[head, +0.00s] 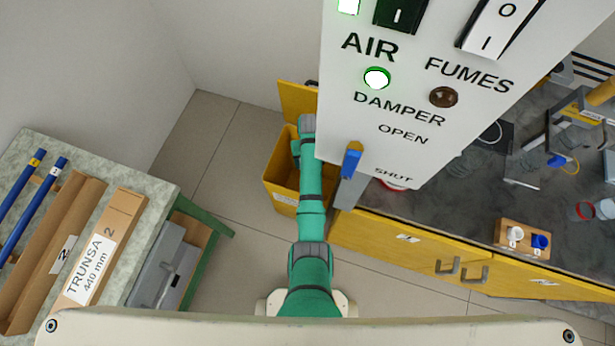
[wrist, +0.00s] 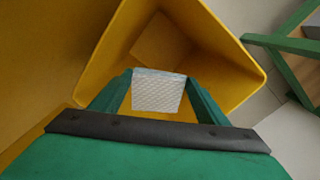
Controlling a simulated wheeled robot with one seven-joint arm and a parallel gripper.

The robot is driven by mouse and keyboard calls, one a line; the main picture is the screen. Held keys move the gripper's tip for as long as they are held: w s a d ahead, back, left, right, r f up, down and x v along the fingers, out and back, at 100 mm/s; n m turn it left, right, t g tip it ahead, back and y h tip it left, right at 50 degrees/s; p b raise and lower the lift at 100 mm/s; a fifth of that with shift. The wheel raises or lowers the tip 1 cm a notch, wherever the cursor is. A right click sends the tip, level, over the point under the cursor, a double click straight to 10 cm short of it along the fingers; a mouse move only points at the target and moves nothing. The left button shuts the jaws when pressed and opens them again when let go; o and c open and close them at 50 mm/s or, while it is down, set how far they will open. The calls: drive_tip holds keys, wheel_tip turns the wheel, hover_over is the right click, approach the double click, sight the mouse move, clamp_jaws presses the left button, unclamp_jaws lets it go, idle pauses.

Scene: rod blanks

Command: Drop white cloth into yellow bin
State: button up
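The yellow bin (head: 272,190) stands on the floor at the left end of the yellow cabinet, with its lid (head: 296,98) raised. In the wrist view the bin's rim and inner walls (wrist: 235,82) surround my fingers. My gripper (wrist: 159,76) points into the bin opening. The white cloth (wrist: 157,92), a small textured folded piece, sits between the fingertips and touches both sides. In the head view my arm hides the fingertips and the cloth.
A white control panel (head: 415,110) hangs close to my arm on the right. The grey worktop (head: 440,200) over the yellow cabinet holds various items. A table (head: 135,178) with boxes and blue rods stands left. Floor (head: 205,150) between is clear.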

drive_tip(key=o, duration=0.4)
drive_tip(key=shift+d, duration=0.1)
drive_tip(key=shift+o, duration=0.2)
drive_tip(key=shift+r, duration=0.1)
wheel_tip(320, 180, up, 11)
drive_tip(key=shift+f, duration=0.2)
